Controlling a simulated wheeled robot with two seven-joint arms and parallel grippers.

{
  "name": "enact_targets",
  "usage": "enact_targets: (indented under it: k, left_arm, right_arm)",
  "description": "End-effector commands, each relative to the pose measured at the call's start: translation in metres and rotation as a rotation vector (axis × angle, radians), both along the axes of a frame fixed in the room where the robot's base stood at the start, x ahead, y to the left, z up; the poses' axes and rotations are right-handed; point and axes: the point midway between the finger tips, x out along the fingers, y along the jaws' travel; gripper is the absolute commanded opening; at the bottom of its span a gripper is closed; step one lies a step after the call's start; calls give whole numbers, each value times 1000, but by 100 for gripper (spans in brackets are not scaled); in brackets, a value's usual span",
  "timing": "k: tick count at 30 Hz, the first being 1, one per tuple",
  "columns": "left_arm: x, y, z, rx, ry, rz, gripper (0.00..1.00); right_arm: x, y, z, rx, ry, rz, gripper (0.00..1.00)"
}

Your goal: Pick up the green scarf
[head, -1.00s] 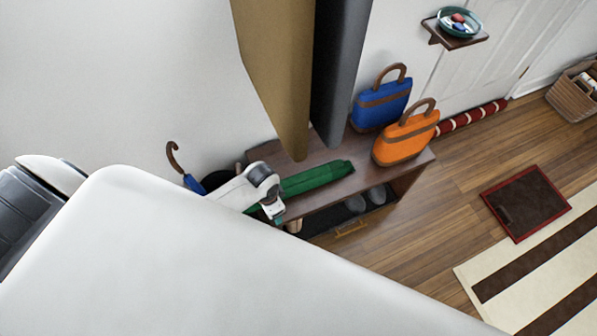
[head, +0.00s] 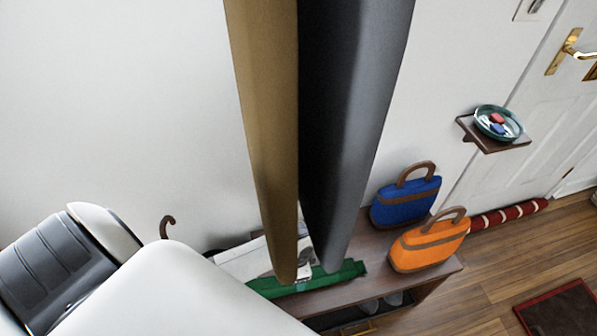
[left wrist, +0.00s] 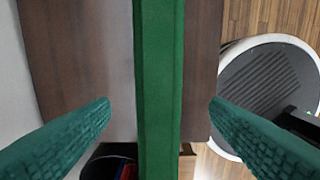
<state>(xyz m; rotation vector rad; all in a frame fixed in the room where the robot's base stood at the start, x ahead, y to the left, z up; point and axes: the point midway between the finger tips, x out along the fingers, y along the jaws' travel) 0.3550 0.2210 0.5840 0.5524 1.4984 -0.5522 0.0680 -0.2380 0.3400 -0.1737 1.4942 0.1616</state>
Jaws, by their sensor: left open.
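The green scarf (head: 345,275) lies folded in a long strip along the wooden bench (head: 385,285). In the left wrist view the scarf (left wrist: 158,60) runs straight through the middle of the picture. My left gripper (left wrist: 159,103) is open, with one teal, textured finger on each side of the scarf and a gap to it on both sides. I cannot tell how far the fingertips are above it. In the head view the hanging coats hide part of the scarf and most of this gripper. My right gripper is not in view.
A tan coat (head: 265,130) and a dark grey coat (head: 350,120) hang in front of the bench. A blue bag (head: 405,208) and an orange bag (head: 428,248) stand at its right end. A small shelf (head: 485,139) holds a bowl (head: 498,121).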

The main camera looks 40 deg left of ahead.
Motion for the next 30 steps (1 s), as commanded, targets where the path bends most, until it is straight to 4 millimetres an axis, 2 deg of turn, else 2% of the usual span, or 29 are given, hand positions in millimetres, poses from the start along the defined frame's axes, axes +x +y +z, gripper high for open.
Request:
enact_targets:
  k: [5, 10, 15, 23, 26, 30]
  left_arm:
    - [0, 0, -13, 0, 0, -1, 71]
    - [1, -1, -39, -1, 1, 1, 71]
    - [2, -1, -58, 1, -1, -1, 71]
    - [2, -1, -61, 0, -1, -2, 71]
    - [1, -1, -60, 0, -1, -2, 58]
    - [1, 0, -60, 0, -1, -1, 35]
  right_arm:
    - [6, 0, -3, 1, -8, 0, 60]
    - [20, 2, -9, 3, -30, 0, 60]
    - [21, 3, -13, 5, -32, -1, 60]
    - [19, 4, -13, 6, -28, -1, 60]
    - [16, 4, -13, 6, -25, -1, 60]
    - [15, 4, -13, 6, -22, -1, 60]
